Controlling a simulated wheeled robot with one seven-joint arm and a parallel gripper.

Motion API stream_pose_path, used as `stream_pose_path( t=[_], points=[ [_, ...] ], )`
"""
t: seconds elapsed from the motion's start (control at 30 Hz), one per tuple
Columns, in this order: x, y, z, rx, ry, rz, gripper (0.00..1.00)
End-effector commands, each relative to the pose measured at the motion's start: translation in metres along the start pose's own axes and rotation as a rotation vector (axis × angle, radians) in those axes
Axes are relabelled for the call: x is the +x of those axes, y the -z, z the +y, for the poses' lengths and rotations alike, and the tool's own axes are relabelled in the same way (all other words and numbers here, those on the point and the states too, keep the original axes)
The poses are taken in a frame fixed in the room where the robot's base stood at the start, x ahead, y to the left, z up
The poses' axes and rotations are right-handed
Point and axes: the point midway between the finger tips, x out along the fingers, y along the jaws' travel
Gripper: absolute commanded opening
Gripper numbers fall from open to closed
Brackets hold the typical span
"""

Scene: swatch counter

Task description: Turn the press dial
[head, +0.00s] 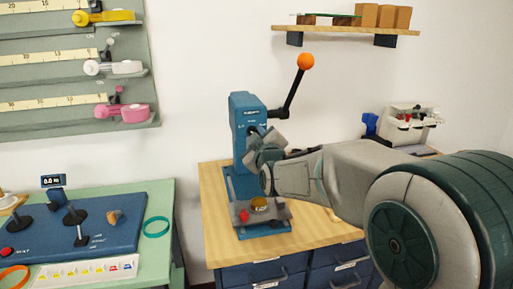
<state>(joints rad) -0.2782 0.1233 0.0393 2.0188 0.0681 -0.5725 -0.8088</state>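The blue press (246,110) stands upright on the wooden-topped cabinet. Its black lever (290,97) with an orange ball (306,61) rises to the upper right. A small dark round part (254,131), perhaps the dial, shows partly on the press's front face. My gripper (257,142) is up against the front of the press, reaching in from the right. It covers most of that part, and I cannot tell whether it touches it. Its fingers are too small and hidden to show whether they are open or shut.
The press base holds a yellowish round piece (260,203) and a red knob (244,215). A white bin (408,125) stands at the back right. A wall shelf (345,29) hangs above. A green table (160,196) with a blue control panel (137,207) is at left.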

Motion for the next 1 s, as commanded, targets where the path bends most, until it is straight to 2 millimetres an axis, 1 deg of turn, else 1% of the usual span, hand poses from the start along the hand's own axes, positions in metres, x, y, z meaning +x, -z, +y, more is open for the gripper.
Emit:
stream_pose_path(
  t=[0.03, 1.0],
  points=[
    [-0.0001, -0.0048, -0.0044, 0.045, -0.003, 0.003, 0.04],
    [0.0001, -0.0005, -0.0080, 0.969, 0.000, 0.002, 0.04]
  ],
)
